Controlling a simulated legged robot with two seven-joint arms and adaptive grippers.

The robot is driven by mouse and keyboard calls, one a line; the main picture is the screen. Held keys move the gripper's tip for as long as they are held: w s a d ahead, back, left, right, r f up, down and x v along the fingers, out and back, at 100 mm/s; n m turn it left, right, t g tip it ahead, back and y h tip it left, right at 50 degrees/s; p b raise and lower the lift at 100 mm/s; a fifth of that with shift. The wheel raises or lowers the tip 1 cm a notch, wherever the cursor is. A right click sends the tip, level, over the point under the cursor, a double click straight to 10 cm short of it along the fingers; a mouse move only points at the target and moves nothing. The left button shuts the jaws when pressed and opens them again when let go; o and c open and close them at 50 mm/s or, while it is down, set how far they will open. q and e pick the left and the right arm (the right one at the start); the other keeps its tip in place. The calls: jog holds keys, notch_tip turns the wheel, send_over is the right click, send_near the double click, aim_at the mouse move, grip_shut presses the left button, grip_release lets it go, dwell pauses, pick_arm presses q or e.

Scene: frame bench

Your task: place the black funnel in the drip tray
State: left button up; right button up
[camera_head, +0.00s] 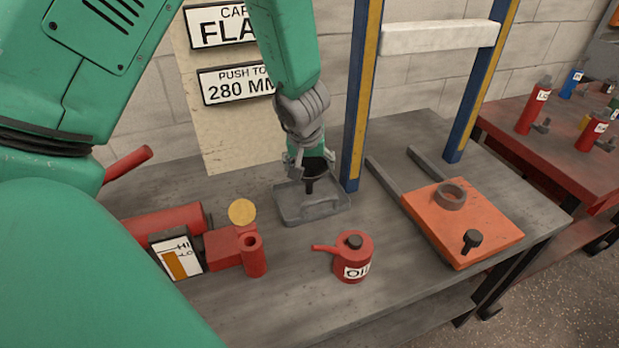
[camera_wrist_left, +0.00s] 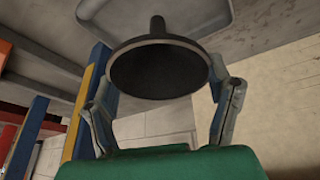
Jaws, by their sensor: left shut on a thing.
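My left gripper (camera_head: 310,165) is shut on the black funnel (camera_head: 313,174). In the left wrist view the funnel (camera_wrist_left: 159,68) sits between the two fingers of my left gripper (camera_wrist_left: 160,88), its wide mouth facing the camera and its spout pointing away. In the head view the spout points down over the grey drip tray (camera_head: 290,216), within the tray's outline. I cannot tell whether the spout touches the tray floor. Part of the tray (camera_wrist_left: 212,14) also shows behind the funnel in the left wrist view. My right gripper does not show.
A red oil can (camera_head: 353,262) stands in front of the tray. A red pump (camera_head: 253,254) with a level label lies to the left. A blue and yellow frame post (camera_head: 356,140) rises close to the tray's right. An orange plate (camera_head: 480,225) lies farther right.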

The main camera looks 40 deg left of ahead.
pick_arm(q)
jog(key=shift+d+f+b, duration=0.2)
jog(key=shift+f+b, duration=0.3)
jog(key=shift+f, duration=0.45)
jog(key=shift+d+f, duration=0.2)
jog(key=shift+f, duration=0.15)
jog(key=shift+r, duration=0.15)
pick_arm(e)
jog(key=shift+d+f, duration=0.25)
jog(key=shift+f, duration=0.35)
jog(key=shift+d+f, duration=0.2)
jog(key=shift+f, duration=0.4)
